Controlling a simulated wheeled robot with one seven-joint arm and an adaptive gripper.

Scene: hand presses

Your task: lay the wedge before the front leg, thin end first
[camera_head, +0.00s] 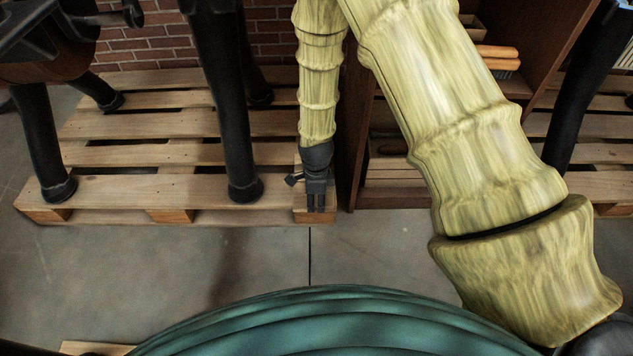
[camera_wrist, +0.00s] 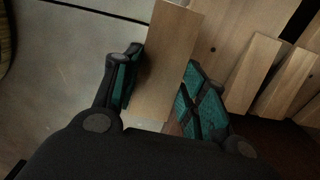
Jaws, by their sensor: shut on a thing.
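The wedge (camera_wrist: 170,62) is a plain brown wooden piece in the wrist view, lying lengthwise between the two fingers of my gripper (camera_wrist: 158,84). My gripper is shut on its sides. In the head view my gripper (camera_head: 316,194) points down at the right front corner of the pallet, and I cannot clearly make out the wedge there. Which end of the wedge is thin does not show. The press on the pallet has black legs with round feet. One front leg (camera_head: 228,110) stands left of my gripper, and another front leg (camera_head: 43,145) stands at the far left.
The wooden pallet (camera_head: 190,188) has slats with gaps; its bare boards lie between the legs. A brown wooden cabinet (camera_head: 357,150) stands close to the right of my gripper. Grey concrete floor (camera_head: 260,255) is clear in front. A brick wall (camera_head: 160,45) is behind.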

